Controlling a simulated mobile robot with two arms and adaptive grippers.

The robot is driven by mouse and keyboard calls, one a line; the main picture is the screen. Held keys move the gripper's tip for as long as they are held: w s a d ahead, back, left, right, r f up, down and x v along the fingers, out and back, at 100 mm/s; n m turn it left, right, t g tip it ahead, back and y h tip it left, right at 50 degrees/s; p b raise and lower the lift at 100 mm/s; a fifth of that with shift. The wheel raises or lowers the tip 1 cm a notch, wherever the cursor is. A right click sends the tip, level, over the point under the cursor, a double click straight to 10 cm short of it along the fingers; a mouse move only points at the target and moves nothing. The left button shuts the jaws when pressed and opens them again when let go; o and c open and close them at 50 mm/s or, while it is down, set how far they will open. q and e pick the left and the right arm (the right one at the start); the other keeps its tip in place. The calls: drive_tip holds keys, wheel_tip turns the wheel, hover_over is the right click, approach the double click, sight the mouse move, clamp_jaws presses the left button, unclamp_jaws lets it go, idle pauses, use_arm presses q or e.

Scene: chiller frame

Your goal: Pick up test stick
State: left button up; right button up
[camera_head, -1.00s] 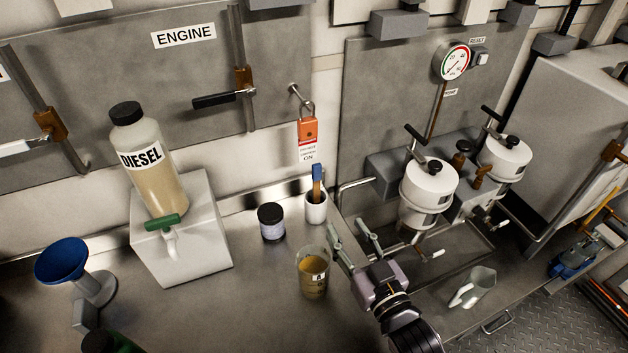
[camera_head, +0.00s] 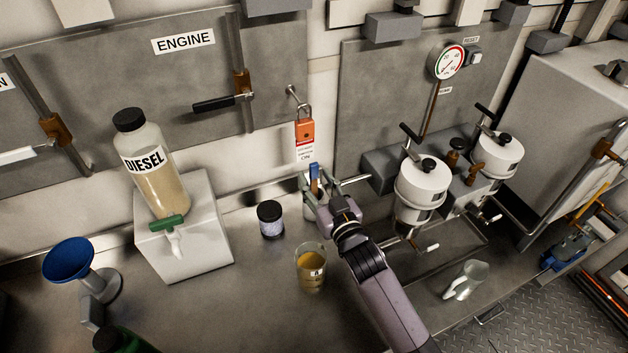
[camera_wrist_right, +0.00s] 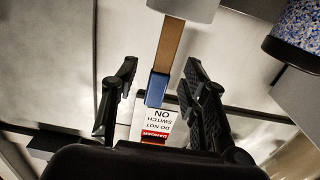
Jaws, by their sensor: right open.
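The test stick (camera_head: 314,180) has a blue tip and a brown shaft. It stands in a small white cup (camera_head: 309,208) at the back of the bench, by the wall. In the right wrist view the stick (camera_wrist_right: 168,58) lies between the two fingers, its blue end pointing toward the palm, with the white cup (camera_wrist_right: 184,8) beyond. My right gripper (camera_head: 317,184) is open around the upper stick, and a gap shows on both sides in the wrist view (camera_wrist_right: 160,95). The gripper hides part of the cup in the head view. My left gripper is not in view.
A dark-lidded jar (camera_head: 270,219) stands left of the cup, and a beaker of amber liquid (camera_head: 310,268) stands in front. An orange padlock with a tag (camera_head: 304,131) hangs on the wall just behind. A diesel bottle (camera_head: 153,165) sits on a white block at left.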

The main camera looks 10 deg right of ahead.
drive_tip(key=shift+w+a, duration=0.2)
drive_tip(key=shift+w, duration=0.8)
clamp_jaws()
